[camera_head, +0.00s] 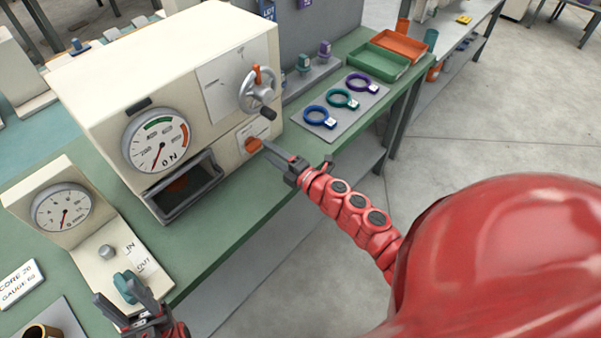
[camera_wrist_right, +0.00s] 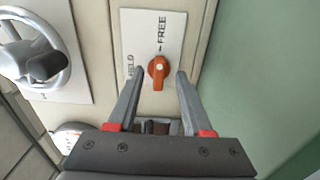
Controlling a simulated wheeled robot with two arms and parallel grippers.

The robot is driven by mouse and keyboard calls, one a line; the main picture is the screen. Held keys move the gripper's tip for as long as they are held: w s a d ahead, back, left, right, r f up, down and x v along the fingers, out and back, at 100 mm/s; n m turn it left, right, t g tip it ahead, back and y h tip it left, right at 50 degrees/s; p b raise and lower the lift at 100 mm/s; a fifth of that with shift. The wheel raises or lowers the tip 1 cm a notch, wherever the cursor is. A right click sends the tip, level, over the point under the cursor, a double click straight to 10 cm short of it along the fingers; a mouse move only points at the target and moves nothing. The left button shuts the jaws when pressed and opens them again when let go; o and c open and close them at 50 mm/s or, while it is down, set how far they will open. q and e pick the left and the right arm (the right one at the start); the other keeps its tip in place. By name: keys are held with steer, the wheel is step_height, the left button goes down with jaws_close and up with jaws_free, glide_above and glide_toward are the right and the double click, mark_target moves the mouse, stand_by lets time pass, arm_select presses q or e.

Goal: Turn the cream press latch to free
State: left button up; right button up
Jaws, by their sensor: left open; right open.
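The cream press (camera_head: 185,75) stands on the green bench. Its latch is an orange knob (camera_head: 253,145) low on the right of its front; in the right wrist view the orange latch knob (camera_wrist_right: 158,72) sits on a white plate marked FREE, with a second, partly hidden word. I cannot tell which word it points at. My right gripper (camera_head: 265,145) is open at the latch; in the right wrist view its fingers (camera_wrist_right: 158,76) lie on either side of the knob, with gaps. My left gripper (camera_head: 114,288) is open by a teal knob (camera_head: 128,286) on the smaller cream unit; contact is unclear.
A handwheel (camera_head: 258,90) sits above the latch, and a dial (camera_head: 157,140) and open dark drawer (camera_head: 185,187) lie left of it. A grey mat (camera_head: 325,128) with coloured rings lies right of the press. Green (camera_head: 377,62) and orange trays (camera_head: 401,45) stand beyond.

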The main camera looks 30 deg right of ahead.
steer(key=b+v, duration=0.1)
steer(key=v, duration=1.3)
